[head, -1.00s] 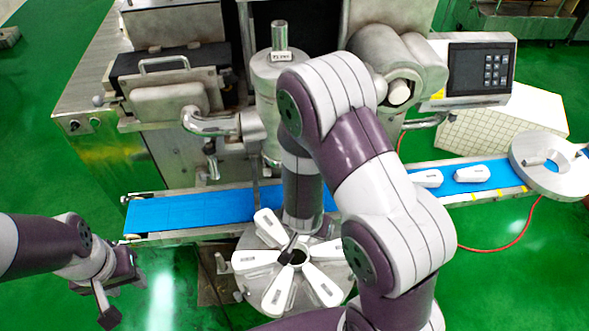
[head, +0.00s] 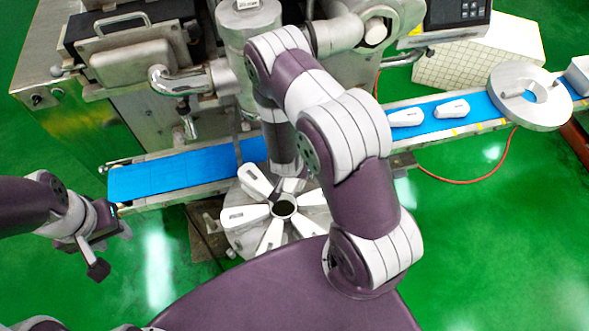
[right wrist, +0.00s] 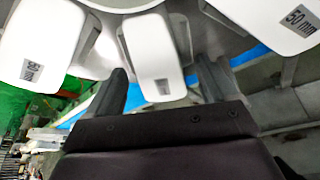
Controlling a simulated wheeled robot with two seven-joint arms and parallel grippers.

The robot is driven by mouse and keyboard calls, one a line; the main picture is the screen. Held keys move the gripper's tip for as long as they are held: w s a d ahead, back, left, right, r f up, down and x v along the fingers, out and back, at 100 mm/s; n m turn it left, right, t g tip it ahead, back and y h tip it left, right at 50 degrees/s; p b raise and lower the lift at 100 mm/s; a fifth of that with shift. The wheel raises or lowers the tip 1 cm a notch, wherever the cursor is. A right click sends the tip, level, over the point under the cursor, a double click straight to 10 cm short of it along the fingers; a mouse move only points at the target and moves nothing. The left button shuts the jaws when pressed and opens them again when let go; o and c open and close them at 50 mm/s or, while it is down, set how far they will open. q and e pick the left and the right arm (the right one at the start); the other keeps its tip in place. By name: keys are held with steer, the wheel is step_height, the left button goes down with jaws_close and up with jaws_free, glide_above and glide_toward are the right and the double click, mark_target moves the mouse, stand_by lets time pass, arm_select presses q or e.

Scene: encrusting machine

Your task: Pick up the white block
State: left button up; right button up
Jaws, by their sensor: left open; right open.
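Several white blocks lie in a ring on a round metal plate (head: 236,232) with a dark centre hole; one white block (head: 257,181) is at its back left. In the right wrist view, my open right gripper (right wrist: 164,84) has one finger on each side of a white block (right wrist: 154,58). A gap shows beside the block, and I cannot tell whether either finger touches it. In the head view, my right arm hides most of the right gripper at the plate's back. My left gripper (head: 111,247) is open and empty, over the floor at the left.
Neighbouring white blocks, a left one (right wrist: 35,45) and a right one (right wrist: 285,15) with "50 mm" labels, flank the right gripper. A blue conveyor (head: 180,178) runs behind the plate, carrying two white pieces (head: 407,117) at right. The metal machine (head: 150,125) stands behind it.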

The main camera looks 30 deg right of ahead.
steer(key=c, duration=1.3)
